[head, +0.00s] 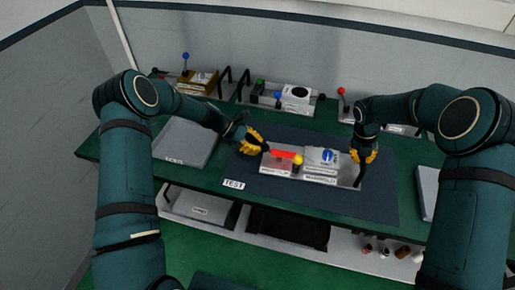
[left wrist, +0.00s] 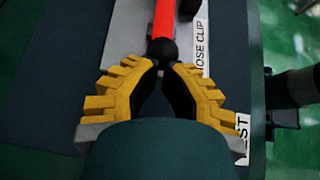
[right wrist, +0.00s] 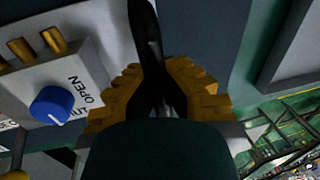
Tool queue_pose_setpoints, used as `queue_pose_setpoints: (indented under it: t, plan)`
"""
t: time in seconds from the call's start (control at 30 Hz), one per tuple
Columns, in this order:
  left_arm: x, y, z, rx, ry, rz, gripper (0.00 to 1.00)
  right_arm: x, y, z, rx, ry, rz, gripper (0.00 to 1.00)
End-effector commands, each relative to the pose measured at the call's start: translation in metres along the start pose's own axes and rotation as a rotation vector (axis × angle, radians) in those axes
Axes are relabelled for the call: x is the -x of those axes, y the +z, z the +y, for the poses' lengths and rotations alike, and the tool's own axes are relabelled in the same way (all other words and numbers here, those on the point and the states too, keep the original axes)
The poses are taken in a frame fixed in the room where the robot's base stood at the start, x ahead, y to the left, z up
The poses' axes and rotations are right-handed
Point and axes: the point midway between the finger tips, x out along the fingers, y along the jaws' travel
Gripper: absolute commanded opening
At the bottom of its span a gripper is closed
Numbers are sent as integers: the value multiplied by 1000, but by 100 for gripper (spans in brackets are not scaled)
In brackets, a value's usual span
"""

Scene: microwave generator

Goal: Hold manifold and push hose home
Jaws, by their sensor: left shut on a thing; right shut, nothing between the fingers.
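The manifold (head: 314,163) is a pale block with a blue knob on a light tray on the dark mat. In the right wrist view, its knob (right wrist: 52,105) is beside an "OPEN" label, with brass ports behind. My left gripper (head: 265,147) is shut on the black ball end (left wrist: 161,52) of the hose (left wrist: 163,18). My right gripper (head: 357,182) is shut and empty, pointing down at the tray's right end.
A "HOSE CLIP" label (left wrist: 202,47) is on the tray. A grey lidded box (head: 186,143) is at the left and a grey panel (head: 427,192) at the right. Stations with coloured levers line the back. The mat (head: 300,205) is clear in front, beside a "TEST" label (head: 234,184).

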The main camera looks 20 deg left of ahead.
Motion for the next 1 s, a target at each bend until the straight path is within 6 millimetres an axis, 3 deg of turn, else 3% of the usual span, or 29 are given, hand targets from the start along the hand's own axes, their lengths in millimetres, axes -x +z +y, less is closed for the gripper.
queue_pose_setpoints:
  t: [1.0]
  plan:
    - [-16, 12, -1, -1, -4, -3, 0, 1, 0, 2, 2, 3, -2, 0]
